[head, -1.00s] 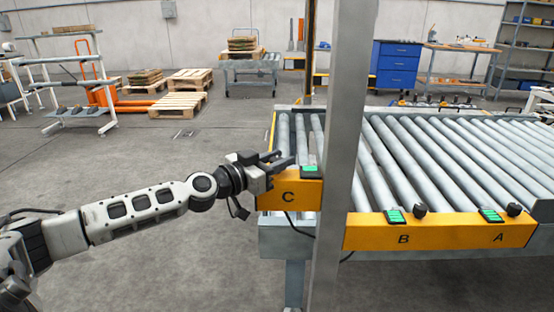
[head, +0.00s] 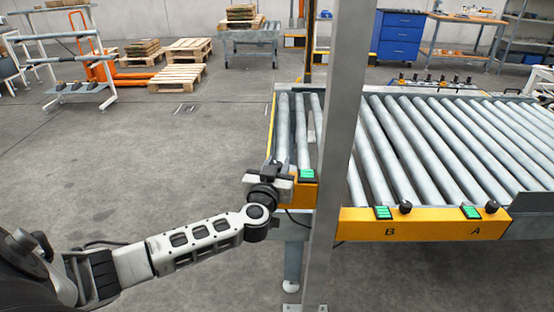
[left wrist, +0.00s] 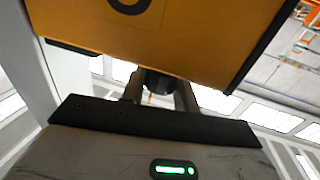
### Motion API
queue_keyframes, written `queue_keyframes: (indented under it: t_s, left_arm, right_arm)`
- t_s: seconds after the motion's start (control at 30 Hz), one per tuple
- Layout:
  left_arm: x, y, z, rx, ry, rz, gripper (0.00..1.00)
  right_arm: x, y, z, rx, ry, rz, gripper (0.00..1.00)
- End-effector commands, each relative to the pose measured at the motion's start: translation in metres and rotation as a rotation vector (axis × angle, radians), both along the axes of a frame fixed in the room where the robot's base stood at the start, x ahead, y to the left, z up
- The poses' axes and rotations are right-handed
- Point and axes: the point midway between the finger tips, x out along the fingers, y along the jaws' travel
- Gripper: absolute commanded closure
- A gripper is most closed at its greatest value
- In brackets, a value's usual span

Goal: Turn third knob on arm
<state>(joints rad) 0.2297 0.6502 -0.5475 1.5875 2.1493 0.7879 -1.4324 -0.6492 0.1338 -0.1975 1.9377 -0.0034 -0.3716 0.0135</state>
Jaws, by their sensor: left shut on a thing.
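The yellow end panel (head: 303,195) left of the grey post carries a green-lit display (head: 306,175); my arm covers its letter. In the left wrist view its yellow face (left wrist: 165,35) fills the top, with part of a dark letter showing. My left gripper (head: 280,168) is at this panel. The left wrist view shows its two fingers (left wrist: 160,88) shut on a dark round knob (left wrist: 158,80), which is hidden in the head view. The black knobs of panel B (head: 405,206) and panel A (head: 492,206) stand free at the right. My right gripper is not in view.
A grey upright post (head: 335,150) stands just right of my left gripper, between the left panel and panel B. The conveyor's rollers (head: 440,140) are empty. Wooden pallets (head: 180,75) and a blue cabinet (head: 398,38) stand far back. The floor at left is clear.

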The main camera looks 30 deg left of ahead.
Motion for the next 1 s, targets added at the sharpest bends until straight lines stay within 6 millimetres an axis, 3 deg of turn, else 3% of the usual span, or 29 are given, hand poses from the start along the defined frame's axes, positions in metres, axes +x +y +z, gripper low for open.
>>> queue_keyframes:
  t_s: [0.5, 1.0]
  left_arm:
    - [0.0002, -0.0009, -0.001, -0.002, 0.002, 0.355, 0.93]
    - [-0.0001, 0.0004, -0.0004, 0.003, 0.0, 0.428, 0.93]
  right_arm:
    - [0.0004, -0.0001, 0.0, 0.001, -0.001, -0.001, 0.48]
    - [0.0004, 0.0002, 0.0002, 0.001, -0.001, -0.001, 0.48]
